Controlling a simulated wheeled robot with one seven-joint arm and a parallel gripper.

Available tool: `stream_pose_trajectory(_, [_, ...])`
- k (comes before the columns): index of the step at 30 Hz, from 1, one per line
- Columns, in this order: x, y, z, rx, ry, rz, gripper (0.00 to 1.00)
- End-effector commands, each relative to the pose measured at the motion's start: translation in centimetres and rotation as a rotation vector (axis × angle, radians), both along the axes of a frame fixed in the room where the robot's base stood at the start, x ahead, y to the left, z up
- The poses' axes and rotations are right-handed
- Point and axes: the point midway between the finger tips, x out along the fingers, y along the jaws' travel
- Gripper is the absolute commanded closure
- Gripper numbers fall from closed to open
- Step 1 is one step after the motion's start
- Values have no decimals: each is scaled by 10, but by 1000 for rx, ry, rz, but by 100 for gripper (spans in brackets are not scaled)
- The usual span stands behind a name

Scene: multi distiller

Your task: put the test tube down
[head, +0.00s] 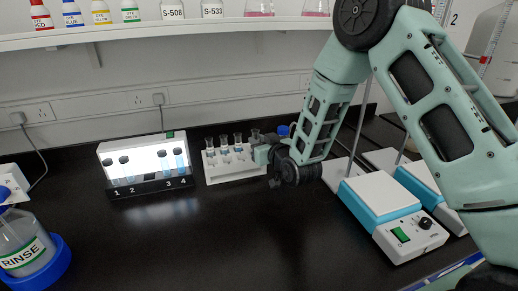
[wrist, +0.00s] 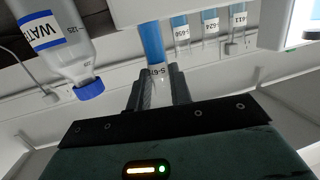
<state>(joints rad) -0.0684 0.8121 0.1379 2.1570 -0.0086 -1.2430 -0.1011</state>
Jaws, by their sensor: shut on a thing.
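A white test tube rack (head: 229,171) stands at the middle back of the black bench, with several tubes holding blue liquid in it. My gripper (head: 262,155) is at the rack's right end. In the wrist view my gripper (wrist: 157,92) is shut on a labelled test tube (wrist: 153,42) with blue liquid. The rack's white body (wrist: 190,12) and other labelled tubes (wrist: 210,22) show close beside the held tube. In the head view my gripper partly hides the rack's right end, and I cannot tell whether the held tube is seated.
A lit stand (head: 145,158) with numbered places and tubes is left of the rack. A blue-capped water bottle (wrist: 48,32) is close to my gripper. A hotplate (head: 378,198) stands right, a rinse bottle (head: 22,240) at front left. The bench front centre is clear.

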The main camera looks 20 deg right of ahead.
Motion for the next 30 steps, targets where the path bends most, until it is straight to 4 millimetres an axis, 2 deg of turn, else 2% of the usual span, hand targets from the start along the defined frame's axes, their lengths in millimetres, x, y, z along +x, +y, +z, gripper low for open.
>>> stream_pose_trajectory(3, [0,0,-18,-1,3,0,100])
stream_pose_trajectory(6, [0,0,-25,0,1,0,100])
stream_pose_trajectory(18, [0,0,-31,0,0,0,100])
stream_pose_trajectory(19, [0,0,-29,0,0,0,74])
stream_pose_trajectory(21, [0,0,-29,0,0,0,57])
stream_pose_trajectory(30, [0,0,-27,0,0,0,57])
